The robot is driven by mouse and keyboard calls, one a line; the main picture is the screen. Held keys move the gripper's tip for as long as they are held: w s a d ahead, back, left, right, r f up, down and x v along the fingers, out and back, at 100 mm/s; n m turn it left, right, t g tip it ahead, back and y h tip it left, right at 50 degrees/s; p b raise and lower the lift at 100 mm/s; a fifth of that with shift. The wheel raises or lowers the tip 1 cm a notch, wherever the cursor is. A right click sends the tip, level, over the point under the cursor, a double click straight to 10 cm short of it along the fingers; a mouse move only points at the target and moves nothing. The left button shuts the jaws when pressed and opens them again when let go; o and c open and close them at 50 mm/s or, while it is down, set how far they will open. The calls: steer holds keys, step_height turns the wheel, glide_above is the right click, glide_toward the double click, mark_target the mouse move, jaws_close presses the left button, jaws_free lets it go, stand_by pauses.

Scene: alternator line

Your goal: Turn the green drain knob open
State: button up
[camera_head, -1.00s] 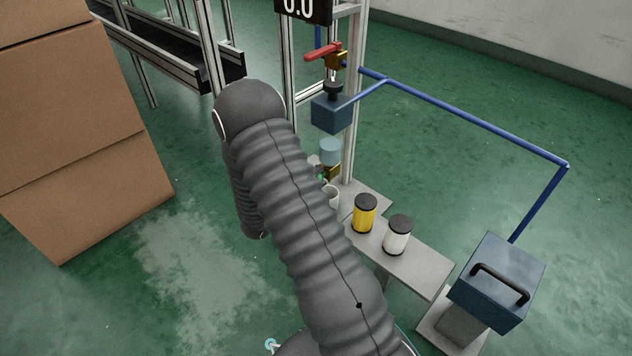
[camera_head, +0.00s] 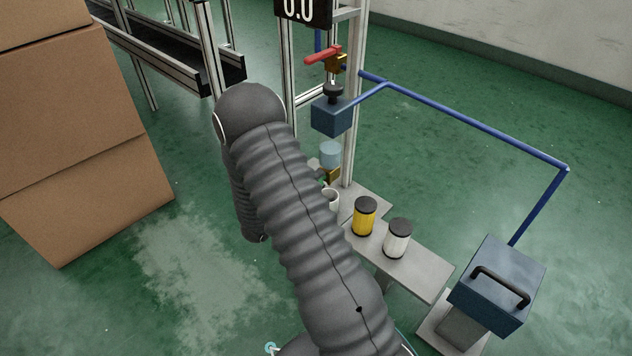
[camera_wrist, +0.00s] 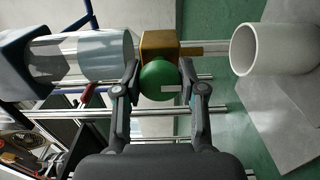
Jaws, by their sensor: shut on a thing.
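The green drain knob (camera_wrist: 158,80) is a round green ball with a pale bar mark, in front of a brass valve block (camera_wrist: 158,45) in the wrist view. My gripper (camera_wrist: 160,85) has a finger on each side of the knob and is shut on it. A clear bowl (camera_wrist: 100,54) adjoins the brass block on its left, and a white cup (camera_wrist: 258,50) stands apart on its right. In the head view the clear bowl (camera_head: 330,154) and cup (camera_head: 331,198) show beside my arm, which mostly hides the knob and hides my gripper.
A yellow filter (camera_head: 364,217) and a white filter (camera_head: 397,239) stand on the grey shelf (camera_head: 425,270). A red-handled valve (camera_head: 322,55) and blue pipe (camera_head: 470,118) are above. Cardboard boxes (camera_head: 75,140) stand at left.

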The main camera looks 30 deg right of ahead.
steer(key=o, duration=1.2)
steer(key=shift+a, duration=0.1)
steer(key=v, duration=1.2)
